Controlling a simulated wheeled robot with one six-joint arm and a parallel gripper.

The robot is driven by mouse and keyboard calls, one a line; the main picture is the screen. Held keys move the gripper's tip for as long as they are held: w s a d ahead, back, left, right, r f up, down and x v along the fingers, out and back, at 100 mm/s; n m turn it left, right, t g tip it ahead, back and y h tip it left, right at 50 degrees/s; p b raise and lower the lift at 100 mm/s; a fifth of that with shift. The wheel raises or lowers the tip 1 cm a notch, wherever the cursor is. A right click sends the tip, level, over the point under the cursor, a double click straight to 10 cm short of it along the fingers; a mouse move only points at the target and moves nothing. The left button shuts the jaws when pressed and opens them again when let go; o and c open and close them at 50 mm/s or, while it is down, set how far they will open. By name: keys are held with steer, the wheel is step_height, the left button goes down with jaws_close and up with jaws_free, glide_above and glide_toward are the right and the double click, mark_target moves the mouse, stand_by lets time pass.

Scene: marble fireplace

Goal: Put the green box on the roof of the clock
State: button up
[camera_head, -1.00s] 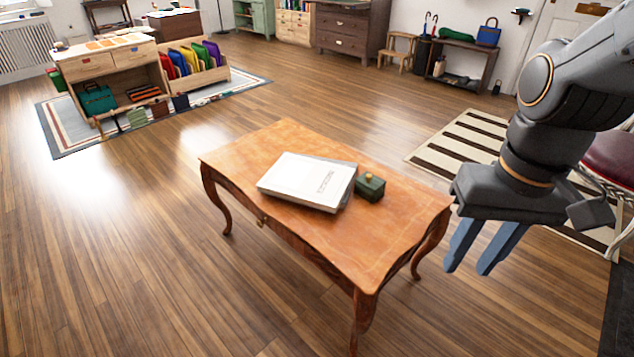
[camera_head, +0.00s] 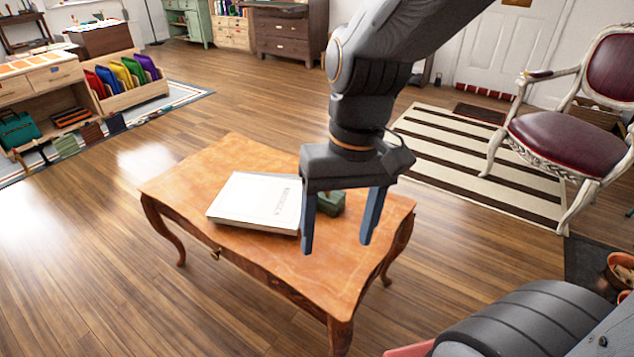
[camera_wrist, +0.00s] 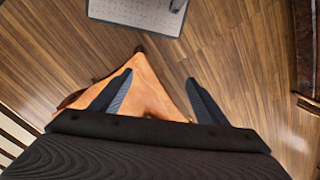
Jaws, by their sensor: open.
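The green box (camera_head: 330,202) is small and dark with a knob on top. It sits on the orange-brown wooden table (camera_head: 250,262), just right of a white book. My gripper (camera_head: 336,248) is open and empty. In the head view it hangs in front of the box, and its fingers partly frame it. In the wrist view the gripper (camera_wrist: 158,92) is above a corner of the table (camera_wrist: 150,92), and the box does not show there. No clock is visible in any frame.
The white book (camera_head: 258,201) lies beside the box. A shelf unit with coloured folders (camera_head: 125,85) is at the left. Open wooden floor surrounds the table.

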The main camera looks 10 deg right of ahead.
steer(key=shift+o, duration=0.7)
steer(key=w+a+f+m+g+y+b, duration=0.2)
steer(key=w+a+f+m+y+b, duration=0.1)
steer(key=f+m, duration=0.4)
steer(key=shift+w+a+f+y+b, duration=0.2)
steer(key=shift+w+y+b, duration=0.3)
steer(key=shift+y+b, duration=0.6)
steer(key=w+d+f+m+t+y+b, duration=0.35)
steer(key=w+m, duration=0.35)
steer(key=w, duration=0.3)
steer(key=w+d+f+m+t+y+b, duration=0.2)
steer(key=w+f+m+t+y+b, duration=0.25)
steer(key=w+m, duration=0.4)
steer(key=w+d+f+m+t+h+b, duration=0.1)
steer(key=w+d+f+m+t+b, duration=0.35)
steer(key=w+d+t, duration=0.45)
steer(key=m+g+b, duration=0.1)
steer(key=b, duration=0.2)
glide_toward(330, 195)
steer(key=w, duration=0.1)
steer(key=w+a+f, duration=0.1)
steer(key=shift+w+a+f+h, duration=0.1)
steer(key=shift+w+a+h, duration=0.2)
steer(key=shift+w, duration=0.1)
steer(key=shift+x, duration=1.05)
steer(key=shift+b+x, duration=0.9)
steer(key=shift+x, duration=1.8)
steer(key=shift+r, duration=0.25)
steer(key=c, duration=1.5)
